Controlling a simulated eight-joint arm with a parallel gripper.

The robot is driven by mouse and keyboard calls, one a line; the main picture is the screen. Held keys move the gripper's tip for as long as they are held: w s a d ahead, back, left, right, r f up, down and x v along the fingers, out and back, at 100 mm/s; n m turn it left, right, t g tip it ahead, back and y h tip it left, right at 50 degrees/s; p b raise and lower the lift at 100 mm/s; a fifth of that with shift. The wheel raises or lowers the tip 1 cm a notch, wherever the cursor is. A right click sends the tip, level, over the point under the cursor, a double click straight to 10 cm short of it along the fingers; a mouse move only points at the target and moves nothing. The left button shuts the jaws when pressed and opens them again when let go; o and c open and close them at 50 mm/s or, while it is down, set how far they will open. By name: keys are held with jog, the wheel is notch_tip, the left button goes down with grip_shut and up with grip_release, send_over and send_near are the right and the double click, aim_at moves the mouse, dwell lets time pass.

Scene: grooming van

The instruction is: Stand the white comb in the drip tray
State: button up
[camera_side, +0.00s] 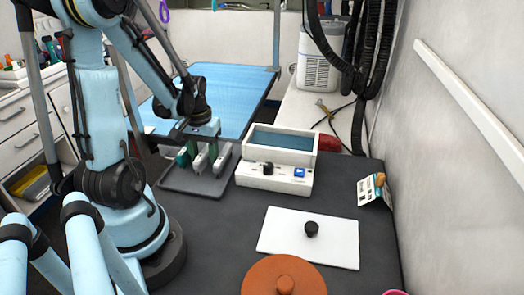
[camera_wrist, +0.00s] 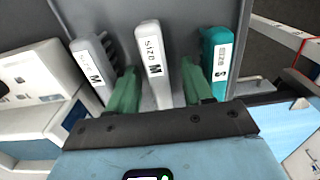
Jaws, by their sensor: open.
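The white comb (camera_wrist: 153,60), labelled size M, is the middle of three combs in the wrist view. In the side view the white comb (camera_side: 200,161) appears to stand on end in the dark grey tray (camera_side: 190,186), which I take for the drip tray. The tray's grey surface (camera_wrist: 195,10) is behind the combs in the wrist view. My gripper (camera_wrist: 160,88) is open, its green fingers on either side of the white comb. I cannot tell whether they touch it. The gripper (camera_side: 201,146) is low over the tray. The comb's lower end is hidden.
A grey comb (camera_wrist: 90,62) and a teal comb (camera_wrist: 217,62) stand close on either side of the fingers. A white bath (camera_side: 246,178) with blue liquid is beside the tray. A white lid (camera_side: 335,240) and an orange round lid (camera_side: 255,278) lie nearer on the dark table.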

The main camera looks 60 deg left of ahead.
aim_at(204, 151)
notch_tip(204, 151, up, 12)
jog(key=w+d+m+t, duration=0.3)
jog(key=w+d+m, duration=0.1)
jog(key=d, duration=0.6)
jog(key=w+d+m+t, duration=0.3)
jog(key=d+m+t, duration=0.1)
jog(key=d, duration=0.6)
jog(key=shift+w+d+r+m, duration=0.3)
jog(key=shift+w+r+m, duration=0.1)
jog(key=shift+m, duration=0.1)
